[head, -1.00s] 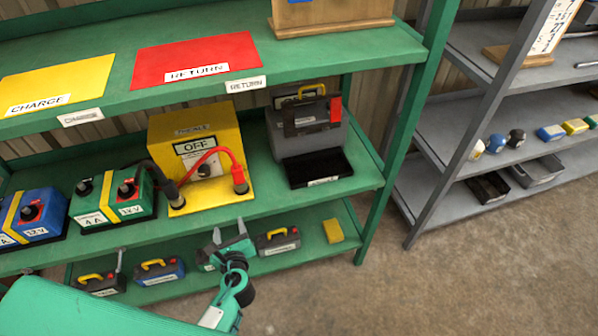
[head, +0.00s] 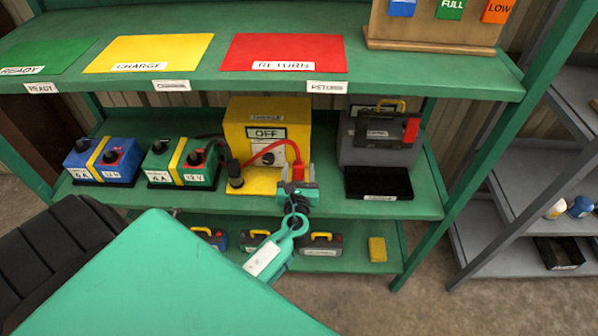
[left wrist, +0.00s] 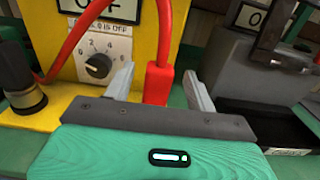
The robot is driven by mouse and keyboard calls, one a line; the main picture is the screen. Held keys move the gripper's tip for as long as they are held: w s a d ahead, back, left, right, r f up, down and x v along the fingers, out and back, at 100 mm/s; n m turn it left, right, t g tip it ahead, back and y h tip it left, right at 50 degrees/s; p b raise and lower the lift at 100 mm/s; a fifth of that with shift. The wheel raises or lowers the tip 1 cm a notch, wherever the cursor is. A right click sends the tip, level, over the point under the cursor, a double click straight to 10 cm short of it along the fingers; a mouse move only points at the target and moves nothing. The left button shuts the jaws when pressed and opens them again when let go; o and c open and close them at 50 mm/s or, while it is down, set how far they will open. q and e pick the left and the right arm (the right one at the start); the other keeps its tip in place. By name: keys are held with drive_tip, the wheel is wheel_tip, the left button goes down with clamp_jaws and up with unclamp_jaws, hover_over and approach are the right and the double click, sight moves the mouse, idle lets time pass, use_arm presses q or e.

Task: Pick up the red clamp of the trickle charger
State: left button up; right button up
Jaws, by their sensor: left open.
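The trickle charger (head: 262,117) is a yellow box with an OFF label and a dial, on the middle green shelf. Its red clamp (head: 296,168) stands upright at the charger's right front, with a red cable looping to it. My left gripper (head: 297,181) is open in front of the clamp. In the left wrist view, the red clamp (left wrist: 158,82) stands between the two grey fingers of my left gripper (left wrist: 158,88), with gaps visible on both sides. The black clamp (head: 235,174) stands at the charger's left front. My right gripper is not in view.
A green charger (head: 181,163) and a blue charger (head: 104,161) stand to the left. A grey battery (head: 378,143) and black tray (head: 378,184) stand to the right. The upper shelf (head: 440,79) overhangs. Several small batteries sit on the lower shelf (head: 350,262).

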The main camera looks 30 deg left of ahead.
sight(299, 162)
use_arm(q)
drive_tip(key=x, duration=0.4)
drive_tip(key=shift+w+a, duration=0.1)
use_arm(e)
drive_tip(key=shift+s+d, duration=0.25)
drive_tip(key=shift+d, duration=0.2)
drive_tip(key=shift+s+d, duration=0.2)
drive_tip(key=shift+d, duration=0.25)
